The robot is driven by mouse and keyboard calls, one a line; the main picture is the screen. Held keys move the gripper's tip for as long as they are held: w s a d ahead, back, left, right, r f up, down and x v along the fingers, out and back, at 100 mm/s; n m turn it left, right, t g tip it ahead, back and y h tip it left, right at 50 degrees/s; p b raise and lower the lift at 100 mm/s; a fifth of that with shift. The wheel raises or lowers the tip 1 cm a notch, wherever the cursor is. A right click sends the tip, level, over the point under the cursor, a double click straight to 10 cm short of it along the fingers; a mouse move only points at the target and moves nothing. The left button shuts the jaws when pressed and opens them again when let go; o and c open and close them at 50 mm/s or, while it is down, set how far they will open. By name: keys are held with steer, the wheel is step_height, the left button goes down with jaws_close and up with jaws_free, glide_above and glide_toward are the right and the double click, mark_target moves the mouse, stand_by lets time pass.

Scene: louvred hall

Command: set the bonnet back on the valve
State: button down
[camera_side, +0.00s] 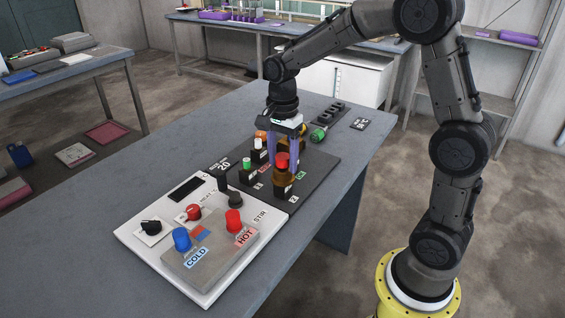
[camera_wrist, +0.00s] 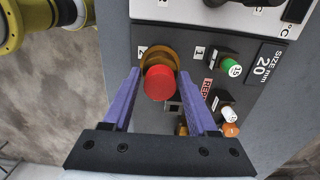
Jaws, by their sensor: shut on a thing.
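A red-capped, brass-brown piece (camera_side: 282,160), which looks like the bonnet, stands upright at the dark board's right part. In the wrist view its red cap (camera_wrist: 159,83) lies between my purple fingers, with a brown round body (camera_wrist: 165,54) beyond it. My gripper (camera_side: 282,163) points down and is shut on this piece. I cannot tell whether its brown lower part is all one piece or partly a valve body beneath, nor whether it touches the board. The dark board (camera_side: 318,172) carries other capped fittings: green (camera_wrist: 231,68), white (camera_wrist: 229,113) and orange (camera_wrist: 231,130).
A white-and-grey panel (camera_side: 135,232) with blue, red and black knobs adjoins the board at the front left. A green cylinder (camera_side: 318,134) and a dark slotted rack (camera_side: 332,113) lie behind. The bench's left side (camera_side: 110,185) is clear.

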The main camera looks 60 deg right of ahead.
mark_target(283, 156)
steer(key=shift+w+r, duration=0.1)
steer(key=shift+r, duration=2.65)
steer(key=shift+r, duration=0.3)
steer(key=w+d+r+m, duration=0.3)
steer(key=w+d, duration=0.2)
steer(key=d, duration=0.2)
steer(key=w+d+r+m, duration=0.2)
steer(key=w+d+r, duration=0.2)
steer(key=d, duration=0.3)
steer(key=shift+m, duration=0.5)
steer(key=shift+w+d+f, duration=0.1)
steer(key=shift+d+f, duration=0.6)
steer(key=shift+f, duration=0.8)
steer(key=shift+s+d+f, duration=0.1)
steer(key=shift+d+f, duration=0.65)
steer(key=shift+f, duration=0.8)
steer(key=shift+w+d+f, duration=0.1)
steer(key=shift+d+f, duration=0.6)
steer(key=shift+f, duration=0.8)
